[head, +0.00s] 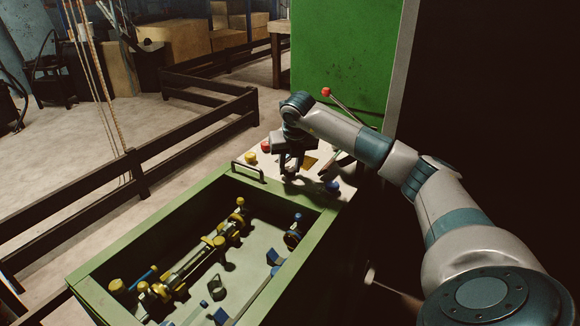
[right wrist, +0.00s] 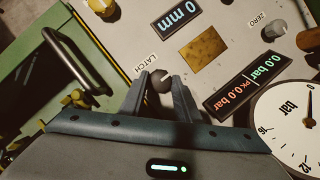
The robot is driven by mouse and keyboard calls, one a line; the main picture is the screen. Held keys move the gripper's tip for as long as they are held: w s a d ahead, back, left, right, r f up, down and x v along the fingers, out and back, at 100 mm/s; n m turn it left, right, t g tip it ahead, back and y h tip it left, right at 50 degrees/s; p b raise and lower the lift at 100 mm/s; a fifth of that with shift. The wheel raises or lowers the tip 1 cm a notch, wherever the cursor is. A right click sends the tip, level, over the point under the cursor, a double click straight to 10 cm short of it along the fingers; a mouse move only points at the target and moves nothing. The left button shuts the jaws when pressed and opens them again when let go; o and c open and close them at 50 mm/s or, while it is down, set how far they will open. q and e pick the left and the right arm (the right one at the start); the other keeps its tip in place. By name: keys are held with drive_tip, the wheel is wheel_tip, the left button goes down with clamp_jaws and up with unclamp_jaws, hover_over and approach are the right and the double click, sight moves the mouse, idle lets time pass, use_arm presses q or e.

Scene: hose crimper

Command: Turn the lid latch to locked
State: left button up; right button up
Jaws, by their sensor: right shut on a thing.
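The control panel (right wrist: 215,15) carries a printed LATCH label beside a dark round latch knob (right wrist: 160,79). My right gripper (right wrist: 158,88) has its two fingers on either side of this knob and is shut on it. In the head view my right gripper (head: 291,163) reaches down to the panel at the far end of the green box and hides the latch. The lid handle (right wrist: 82,55) is a dark bar on the green frame, left of the gripper in the right wrist view. Which way the latch points is not clear. My left gripper is in neither view.
The panel also holds a 0 mm display (right wrist: 181,20), a pressure display (right wrist: 247,84), a round gauge (right wrist: 290,115) and coloured buttons. A red-knobbed lever (head: 326,92) rises behind my arm. The green box (head: 110,265) holds yellow-ended fittings. A dark rail (head: 200,120) runs at left.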

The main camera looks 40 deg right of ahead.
drive_tip(key=o, duration=1)
drive_tip(key=shift+s+r, duration=0.1)
drive_tip(key=shift+r, duration=0.3)
use_arm(q)
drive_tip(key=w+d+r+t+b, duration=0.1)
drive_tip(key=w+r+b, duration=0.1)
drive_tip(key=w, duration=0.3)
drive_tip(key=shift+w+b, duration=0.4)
drive_tip(key=shift+b, duration=0.05)
use_arm(e)
drive_tip(key=shift+v, duration=8.3)
